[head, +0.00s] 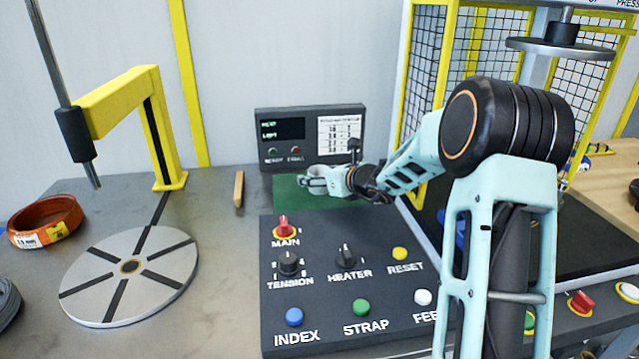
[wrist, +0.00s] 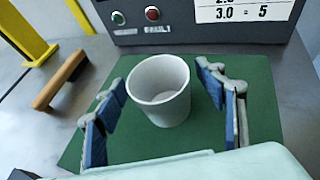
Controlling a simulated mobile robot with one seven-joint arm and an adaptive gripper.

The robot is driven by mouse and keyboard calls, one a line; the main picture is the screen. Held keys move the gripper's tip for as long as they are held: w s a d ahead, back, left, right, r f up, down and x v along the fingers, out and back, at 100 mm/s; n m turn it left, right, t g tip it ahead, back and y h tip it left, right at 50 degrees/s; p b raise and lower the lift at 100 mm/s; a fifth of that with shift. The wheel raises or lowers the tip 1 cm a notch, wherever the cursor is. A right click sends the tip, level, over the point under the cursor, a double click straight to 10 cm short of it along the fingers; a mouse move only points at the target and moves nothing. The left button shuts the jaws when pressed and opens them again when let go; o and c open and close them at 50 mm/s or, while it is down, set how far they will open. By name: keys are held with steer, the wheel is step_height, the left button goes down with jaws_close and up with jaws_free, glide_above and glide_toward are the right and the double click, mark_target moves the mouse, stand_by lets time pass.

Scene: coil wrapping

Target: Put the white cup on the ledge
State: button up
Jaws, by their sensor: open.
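A white cup (wrist: 160,92) stands upright and looks empty on a green mat (wrist: 92,150) in the wrist view. My gripper (wrist: 163,80) is open, with one blue-padded finger to the left of the cup and one to the right. Gaps show between both fingers and the cup, so neither appears to touch it. In the head view my gripper (head: 316,180) is over the green mat (head: 290,197), and the cup is hard to tell apart from it. I cannot tell which surface is the ledge.
A dark display box (head: 310,120) stands right behind the mat. A control panel (head: 325,260) with knobs and buttons is in front. A round turntable (head: 130,268) and an orange coil (head: 47,220) are at left; a caged press (head: 430,60) is at right.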

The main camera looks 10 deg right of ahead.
steer(key=shift+c, duration=0.2)
steer(key=c, duration=1.2)
steer(key=shift+r, duration=0.15)
